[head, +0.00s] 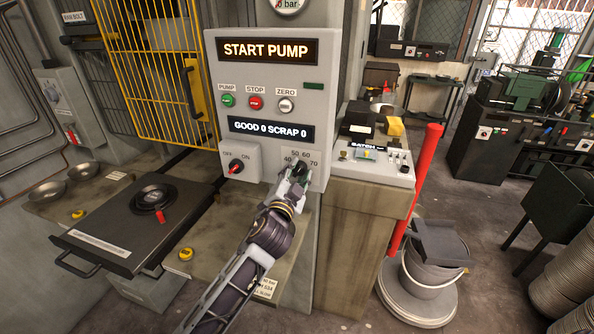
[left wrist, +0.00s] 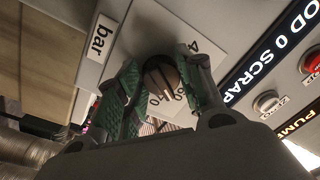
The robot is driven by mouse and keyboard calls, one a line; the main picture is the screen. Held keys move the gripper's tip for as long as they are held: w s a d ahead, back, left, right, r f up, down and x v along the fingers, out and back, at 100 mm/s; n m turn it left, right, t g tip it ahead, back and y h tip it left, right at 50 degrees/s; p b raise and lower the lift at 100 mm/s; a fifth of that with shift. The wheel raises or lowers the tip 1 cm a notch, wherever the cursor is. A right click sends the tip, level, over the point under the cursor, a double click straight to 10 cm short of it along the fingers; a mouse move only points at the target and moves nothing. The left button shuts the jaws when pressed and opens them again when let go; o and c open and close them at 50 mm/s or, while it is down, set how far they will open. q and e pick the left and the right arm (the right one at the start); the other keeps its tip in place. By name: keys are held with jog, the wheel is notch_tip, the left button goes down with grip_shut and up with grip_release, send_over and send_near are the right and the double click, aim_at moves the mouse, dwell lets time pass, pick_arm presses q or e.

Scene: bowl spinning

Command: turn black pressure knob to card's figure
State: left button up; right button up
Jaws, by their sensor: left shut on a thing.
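The black pressure knob (left wrist: 163,78) sits on the panel's scale plate. In the left wrist view it is between the green-padded fingers of my left gripper (left wrist: 165,85), which is shut on it. In the head view my left gripper (head: 293,183) covers most of the knob. The scale plate (head: 313,157) shows 40, 50, 60 and 70 around the knob. The knob's pointer setting cannot be read clearly. The card with the figure is not clearly legible in either view. My right gripper is not in view.
The panel has a START PUMP display (head: 267,51), a green pump button (head: 228,100), a red stop button (head: 256,103), a zero button (head: 286,105) and an OFF/ON switch (head: 236,166). A batch box (head: 372,155) stands right, beside a red post (head: 414,190). A black plate (head: 130,225) lies left.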

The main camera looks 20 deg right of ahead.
pick_arm(q)
jog(key=m+p, duration=0.1)
jog(key=m, duration=0.2)
jog(key=m+p, duration=0.1)
jog(key=m, duration=0.1)
jog(key=shift+a+m+h, duration=0.1)
jog(key=shift+m+h, duration=0.2)
jog(key=shift+m+p, duration=0.55)
jog(key=shift+m, duration=0.65)
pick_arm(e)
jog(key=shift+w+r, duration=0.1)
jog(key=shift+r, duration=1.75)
pick_arm(q)
jog(key=o, duration=1)
jog(key=shift+c, duration=0.2)
jog(key=shift+o, duration=0.3)
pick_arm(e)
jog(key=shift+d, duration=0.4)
pick_arm(q)
jog(key=shift+a, duration=0.1)
